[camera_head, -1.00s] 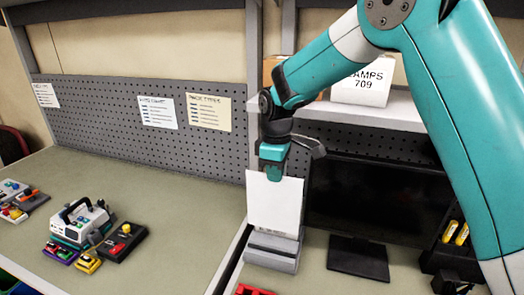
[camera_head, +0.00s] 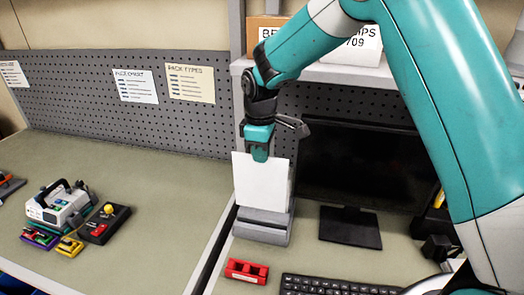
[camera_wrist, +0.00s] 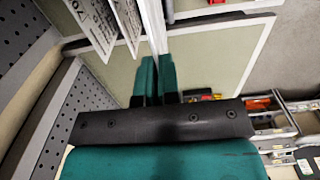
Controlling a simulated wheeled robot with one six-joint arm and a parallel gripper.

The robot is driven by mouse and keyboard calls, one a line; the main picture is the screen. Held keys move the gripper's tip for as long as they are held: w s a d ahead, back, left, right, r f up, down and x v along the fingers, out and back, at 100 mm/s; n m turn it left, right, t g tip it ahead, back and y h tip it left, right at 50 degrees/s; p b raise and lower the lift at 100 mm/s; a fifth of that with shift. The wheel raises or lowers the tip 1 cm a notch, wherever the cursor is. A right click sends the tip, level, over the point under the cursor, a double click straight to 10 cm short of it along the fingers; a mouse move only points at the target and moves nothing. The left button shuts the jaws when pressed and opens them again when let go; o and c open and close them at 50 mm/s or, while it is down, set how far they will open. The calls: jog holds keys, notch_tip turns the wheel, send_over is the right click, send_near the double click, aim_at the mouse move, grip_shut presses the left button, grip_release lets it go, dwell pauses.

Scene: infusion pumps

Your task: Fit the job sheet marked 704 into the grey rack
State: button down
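My gripper (camera_head: 260,152) is shut on the top edge of a white sheet (camera_head: 262,182), which hangs upright below it. No number is readable on the side that faces the head camera. The grey rack (camera_head: 261,236) stands on the bench directly under the sheet. The sheet's lower edge meets the rack's top, but I cannot tell whether it is in a slot. In the wrist view the held sheet (camera_wrist: 154,25) shows edge-on between the green fingers. Two other upright printed sheets (camera_wrist: 94,22) stand to its left there, their text only partly visible.
A dark monitor (camera_head: 350,165) stands right of the rack. A red block (camera_head: 246,270) and a keyboard (camera_head: 335,287) lie in front. A shelf with labelled boxes (camera_head: 357,48) is above. A pump (camera_head: 60,205) sits on the left bench; the green surface between is clear.

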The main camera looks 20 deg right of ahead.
aim_at(261, 189)
jog(key=shift+f+b, duration=3.45)
jog(key=shift+f, duration=2.6)
jog(key=c, duration=1.3)
grip_release()
jog(key=shift+o, duration=0.2)
notch_tip(261, 189, up, 18)
jog(key=b, duration=0.3)
jog(key=shift+f, duration=0.25)
jog(key=s+a+f+m+y, duration=0.2)
jog(key=s, duration=1.3)
jog(key=s+a+f+m+y, duration=0.2)
jog(key=s+f, duration=0.1)
jog(key=s, duration=1.2)
jog(key=shift+a, duration=0.15)
